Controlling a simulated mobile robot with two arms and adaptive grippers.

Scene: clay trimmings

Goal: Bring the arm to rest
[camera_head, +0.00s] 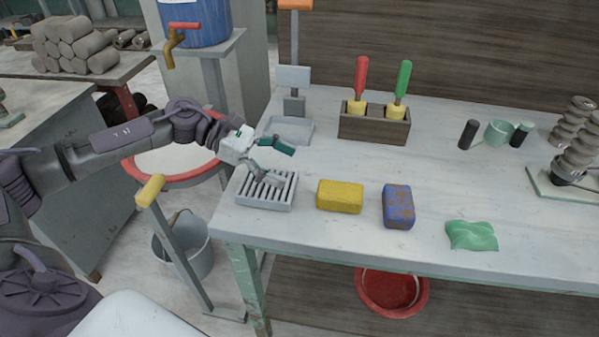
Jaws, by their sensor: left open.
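My left arm comes in from the left, and its gripper (279,166) hangs over the left end of the workbench. The gripper is open, with nothing between its fingers. It is above a grey slatted rack (266,190) at the bench's left corner; I cannot tell whether the lower finger touches the rack. A yellow block (340,197) lies to the right of the rack. A blue and brown block (398,207) lies farther right. My right gripper is not in view.
A wooden holder (374,127) with red- and green-handled tools stands at the back of the workbench (330,238). A green cloth (471,235) lies near the front edge. A yellow-topped post (150,190), grey bucket (184,245) and red-rimmed basin (170,178) are left of the bench.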

